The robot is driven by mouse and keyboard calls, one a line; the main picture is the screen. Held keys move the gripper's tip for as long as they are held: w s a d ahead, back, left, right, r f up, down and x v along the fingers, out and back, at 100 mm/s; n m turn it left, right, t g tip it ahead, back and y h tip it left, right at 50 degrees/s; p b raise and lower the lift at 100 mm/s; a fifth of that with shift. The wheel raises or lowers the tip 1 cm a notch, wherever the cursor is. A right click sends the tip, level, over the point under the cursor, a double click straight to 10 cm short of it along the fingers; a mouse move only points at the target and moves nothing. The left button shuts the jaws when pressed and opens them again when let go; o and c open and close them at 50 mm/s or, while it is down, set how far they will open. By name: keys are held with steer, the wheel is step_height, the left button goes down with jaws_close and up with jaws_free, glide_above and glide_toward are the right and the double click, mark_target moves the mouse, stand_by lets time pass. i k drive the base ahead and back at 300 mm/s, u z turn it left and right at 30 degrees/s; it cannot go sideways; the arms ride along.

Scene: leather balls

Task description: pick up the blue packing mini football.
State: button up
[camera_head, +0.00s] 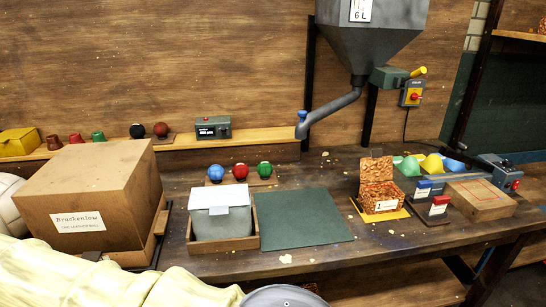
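A small blue ball (215,172) sits at the left end of a low wooden rack (262,182) on the workbench. A red ball (240,171) and a green ball (264,169) sit beside it in the same row. The blue ball is upright in its place and nothing covers its top. Fine markings on it are too small to read. My gripper is not in view; pale and grey parts of my own arm show along the bottom edge.
In front of the rack stands a wooden tray (224,245) holding a grey bin with a white card. A large cardboard box (91,191) is at left. A dark green mat (304,219) is bare. A hopper (372,28) with a spout (332,112) hangs behind, right.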

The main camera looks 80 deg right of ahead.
mark_target(216, 172)
steer(key=z, duration=2.45)
